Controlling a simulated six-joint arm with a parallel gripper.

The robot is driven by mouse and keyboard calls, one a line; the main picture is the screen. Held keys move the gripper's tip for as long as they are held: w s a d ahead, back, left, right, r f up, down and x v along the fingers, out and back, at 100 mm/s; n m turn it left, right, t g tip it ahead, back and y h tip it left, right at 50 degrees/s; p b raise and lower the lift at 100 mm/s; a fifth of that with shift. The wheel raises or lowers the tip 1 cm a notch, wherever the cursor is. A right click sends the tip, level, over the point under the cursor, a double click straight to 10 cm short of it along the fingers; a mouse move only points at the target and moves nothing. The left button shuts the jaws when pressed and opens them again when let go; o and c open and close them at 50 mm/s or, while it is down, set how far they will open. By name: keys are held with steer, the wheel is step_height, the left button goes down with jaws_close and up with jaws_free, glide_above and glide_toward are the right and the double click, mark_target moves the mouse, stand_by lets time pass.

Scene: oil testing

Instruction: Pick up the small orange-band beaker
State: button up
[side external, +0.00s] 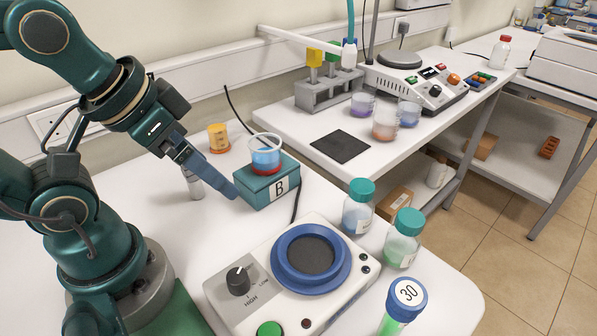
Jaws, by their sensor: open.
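A small beaker with an orange band (218,139) stands upright on the white table near the wall, left of and behind the block marked B. My gripper (214,188) is open and points down to the right, in front of this beaker and apart from it. One long finger reaches close to the left side of block B. A pale upright piece beside it is partly covered, and I cannot tell whether it is my other finger or a separate object. I see nothing held.
The teal block B (270,186) carries a larger beaker of blue liquid (265,158). A heater with a blue ring (283,256) stands in front. Teal-capped jars (357,210) and a blue-capped tube marked 30 (403,305) stand to the right. Several beakers (386,122) stand on the far table.

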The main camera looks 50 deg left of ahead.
steer(key=w+a+r+m, duration=0.3)
steer(key=w, duration=0.3)
steer(key=w+a+r+m, duration=0.3)
steer(key=w, duration=0.3)
steer(key=g, duration=0.3)
glide_above(220, 136)
steer(key=w+d, duration=0.3)
steer(key=w, duration=0.1)
steer(key=s+x, duration=0.2)
steer(key=x, duration=0.7)
steer(key=s+a+f, duration=0.1)
steer(key=f, duration=0.1)
steer(key=s+a+f+n, duration=0.1)
steer(key=a+f, duration=0.1)
steer(key=s+a+f+n, duration=0.1)
steer(key=a+f, duration=0.1)
steer(key=f, duration=0.1)
steer(key=shift+s+a+f+g+h, duration=0.1)
steer(key=shift+s+g+h, duration=0.2)
steer(key=shift+g, duration=0.1)
steer(key=shift+s+a+f, duration=0.1)
steer(key=shift+f, duration=0.15)
steer(key=shift+w+f, duration=0.15)
steer(key=shift+f, duration=1)
steer(key=shift+w+f, duration=0.2)
steer(key=shift+f, duration=0.95)
